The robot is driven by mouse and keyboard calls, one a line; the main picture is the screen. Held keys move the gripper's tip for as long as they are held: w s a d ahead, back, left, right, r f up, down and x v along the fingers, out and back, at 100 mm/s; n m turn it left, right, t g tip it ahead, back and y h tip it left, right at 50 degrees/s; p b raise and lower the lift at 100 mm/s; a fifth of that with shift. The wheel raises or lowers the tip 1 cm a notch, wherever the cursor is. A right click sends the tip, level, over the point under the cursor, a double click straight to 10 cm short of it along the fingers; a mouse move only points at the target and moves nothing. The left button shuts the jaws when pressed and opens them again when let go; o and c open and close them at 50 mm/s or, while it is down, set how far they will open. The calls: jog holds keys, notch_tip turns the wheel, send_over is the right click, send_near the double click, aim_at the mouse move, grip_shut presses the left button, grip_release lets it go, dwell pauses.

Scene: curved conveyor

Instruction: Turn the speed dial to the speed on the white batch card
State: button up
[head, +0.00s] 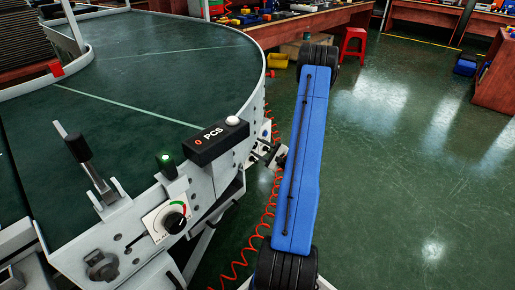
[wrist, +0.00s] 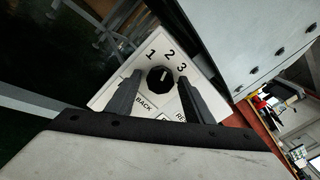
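In the wrist view, a black round dial (wrist: 160,79) sits on a white plate (wrist: 105,97) marked 1, 2 and 3, with partly covered words below. A short pale mark on the dial points up toward the numbers, roughly toward 2; I cannot tell exactly. My gripper (wrist: 157,82) is open, with one finger on each side of the dial in this view; contact cannot be told. In the head view my gripper (head: 268,155) is at the conveyor's outer side, partly hidden by my arm. I cannot make out a white batch card.
The curved conveyor (head: 150,85) has a dark green belt. A black counter box (head: 215,140) reads 0 PCS. Nearby are a green-lit button (head: 166,160), another knob (head: 174,222) with a red-green arc, and a lever (head: 80,150). A red coiled cable (head: 240,262) hangs alongside.

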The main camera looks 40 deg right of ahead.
jog(key=c, duration=0.8)
jog(key=m, duration=0.4)
jog(key=shift+m, duration=0.4)
jog(key=m, duration=0.9)
jog(key=shift+m, duration=2)
jog(key=shift+s, duration=0.1)
